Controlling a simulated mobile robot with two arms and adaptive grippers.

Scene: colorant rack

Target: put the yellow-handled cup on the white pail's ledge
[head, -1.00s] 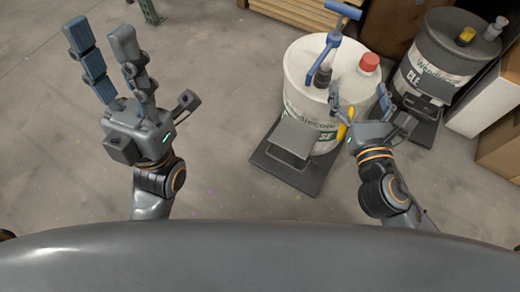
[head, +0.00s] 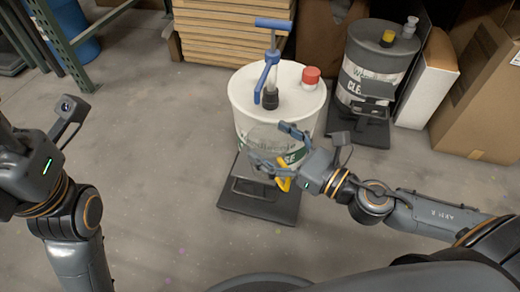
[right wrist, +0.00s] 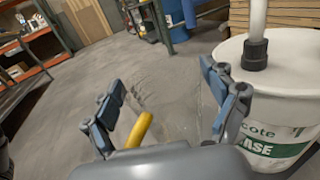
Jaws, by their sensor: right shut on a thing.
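The white pail (head: 236,103) stands in the middle of the head view on a dark base. Its grey ledge (head: 254,188) sticks out low at the front. My right gripper (head: 273,148) is in front of the pail, shut on the cup. The cup's yellow handle (head: 283,183) shows below the fingers, and in the right wrist view (right wrist: 139,130) between them. The cup's body looks clear and is hard to make out. It is held up, apart from the ledge. My left gripper's wrist is at the left edge of the head view; its fingers are out of frame.
A blue-handled pump (head: 270,75) and a red cap (head: 311,76) top the pail. A dark grey pail (head: 385,42) stands behind right, beside a white box (head: 428,80) and cardboard boxes (head: 485,95). Stacked boards (head: 215,32) are behind. The floor left of the pail is clear.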

